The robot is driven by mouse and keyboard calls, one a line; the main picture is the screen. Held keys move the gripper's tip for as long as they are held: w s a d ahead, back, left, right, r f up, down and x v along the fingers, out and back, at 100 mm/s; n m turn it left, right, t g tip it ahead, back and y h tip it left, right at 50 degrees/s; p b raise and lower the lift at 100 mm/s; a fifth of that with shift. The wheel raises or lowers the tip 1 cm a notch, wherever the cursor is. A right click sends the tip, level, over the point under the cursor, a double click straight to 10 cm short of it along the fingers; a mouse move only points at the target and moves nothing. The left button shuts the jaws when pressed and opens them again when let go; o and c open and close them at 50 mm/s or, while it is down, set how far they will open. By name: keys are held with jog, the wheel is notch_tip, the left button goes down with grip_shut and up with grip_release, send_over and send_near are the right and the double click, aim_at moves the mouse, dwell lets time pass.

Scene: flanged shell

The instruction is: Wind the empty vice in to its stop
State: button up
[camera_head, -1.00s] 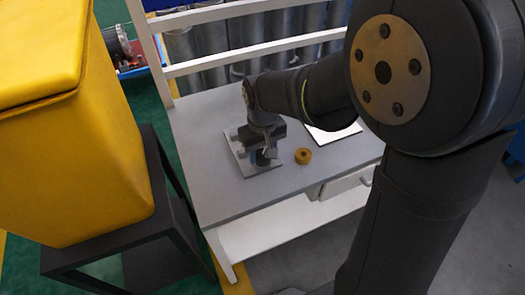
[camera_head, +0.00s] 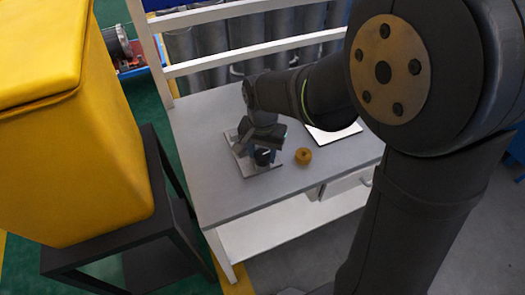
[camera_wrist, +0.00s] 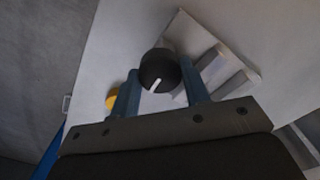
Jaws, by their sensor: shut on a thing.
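The vice is a pale grey base plate (camera_head: 242,164) on the bench, with two light jaw bars (camera_wrist: 236,82) and an open gap between them in the wrist view. Nothing shows in that gap. Its round black knob (camera_wrist: 157,72) carries a white mark and also shows in the head view (camera_head: 263,157). My gripper (camera_wrist: 160,75) has one blue finger on each side of the knob and is shut on it. In the head view my gripper (camera_head: 261,146) is tilted over the vice and hides much of it.
A brass-coloured ring-like part (camera_head: 303,156) stands on the grey bench (camera_head: 222,200) right of the vice. A white sheet (camera_head: 334,134) lies farther right. A yellow box on a black stand (camera_head: 160,222) is left of the bench. The front of the bench is clear.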

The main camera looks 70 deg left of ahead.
aim_at(263, 154)
jog(key=shift+m, duration=0.3)
dwell(0.4)
jog(key=o, duration=1)
notch_tip(263, 154, up, 18)
jog(key=shift+f, duration=0.25)
notch_tip(263, 154, down, 18)
jog(key=shift+r, duration=0.2)
dwell(0.4)
